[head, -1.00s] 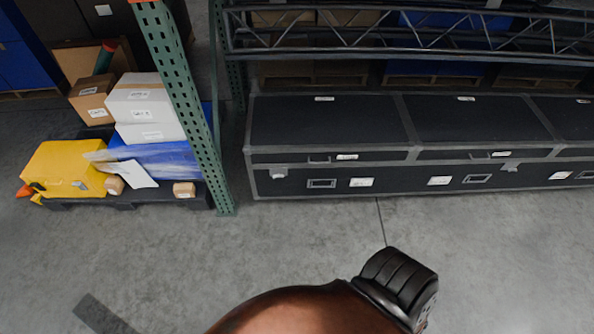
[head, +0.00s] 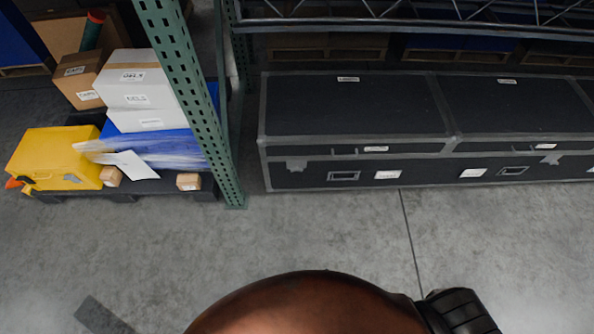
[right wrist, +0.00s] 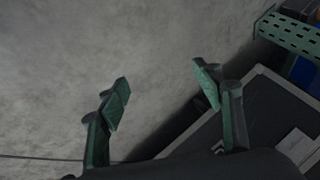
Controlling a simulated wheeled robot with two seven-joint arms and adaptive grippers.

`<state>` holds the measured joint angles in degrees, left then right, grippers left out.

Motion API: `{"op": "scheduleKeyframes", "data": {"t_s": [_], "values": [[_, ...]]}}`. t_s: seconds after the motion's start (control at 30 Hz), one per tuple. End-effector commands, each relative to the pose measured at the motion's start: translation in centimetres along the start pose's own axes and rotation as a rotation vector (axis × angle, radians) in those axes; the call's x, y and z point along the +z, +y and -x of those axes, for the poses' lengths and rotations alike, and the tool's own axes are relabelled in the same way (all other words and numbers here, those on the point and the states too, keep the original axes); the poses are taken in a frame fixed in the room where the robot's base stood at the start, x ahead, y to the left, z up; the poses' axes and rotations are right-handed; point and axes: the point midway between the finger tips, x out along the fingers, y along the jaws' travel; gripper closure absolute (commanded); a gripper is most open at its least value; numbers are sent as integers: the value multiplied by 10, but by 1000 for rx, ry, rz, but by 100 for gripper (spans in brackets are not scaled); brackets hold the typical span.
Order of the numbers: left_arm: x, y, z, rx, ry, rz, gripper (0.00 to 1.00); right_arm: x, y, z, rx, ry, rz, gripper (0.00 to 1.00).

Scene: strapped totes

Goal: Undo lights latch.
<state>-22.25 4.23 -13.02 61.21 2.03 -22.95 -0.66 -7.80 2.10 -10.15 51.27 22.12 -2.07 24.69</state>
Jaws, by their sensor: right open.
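A long black flight case (head: 345,110) with grey edging lies on the floor under the rack, with a second lid section (head: 515,105) to its right. A small grey latch (head: 297,165) shows on its front at the left, and another latch (head: 550,158) farther right. White labels sit on the lid and front, too small to read, so I cannot tell which latch is the lights one. My right gripper (right wrist: 164,90) is open and empty in the right wrist view, above the floor beside a dark case (right wrist: 205,140) with a pale edge. My left gripper is not in view.
A green rack post (head: 205,110) stands left of the case. Left of it, a pallet holds a yellow case (head: 60,158), white boxes (head: 140,90) and a blue wrapped tote (head: 165,150). A metal truss (head: 400,20) lies above. The floor (head: 300,225) in front is clear.

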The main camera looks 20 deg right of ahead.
Motion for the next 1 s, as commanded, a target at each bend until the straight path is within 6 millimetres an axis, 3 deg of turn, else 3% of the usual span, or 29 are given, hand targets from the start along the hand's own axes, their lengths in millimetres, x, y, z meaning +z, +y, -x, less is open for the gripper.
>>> {"op": "scheduleKeyframes", "data": {"t_s": [0.03,0.2,0.3,0.5,0.6,0.73,1.0], "values": [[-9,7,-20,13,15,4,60,-21,-28,-37,-72,66,-152,39],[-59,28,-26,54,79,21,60,-115,-135,-89,-361,230,-694,39],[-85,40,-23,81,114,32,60,-165,-189,-105,-552,270,-1013,39],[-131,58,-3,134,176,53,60,-246,-268,-115,-935,225,-1630,39],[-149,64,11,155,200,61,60,-274,-292,-114,-1094,158,-1882,39],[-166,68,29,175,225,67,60,-296,-311,-109,-1238,67,-2115,39],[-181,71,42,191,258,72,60,-320,-329,-106,-1335,-13,-2261,39]]}}
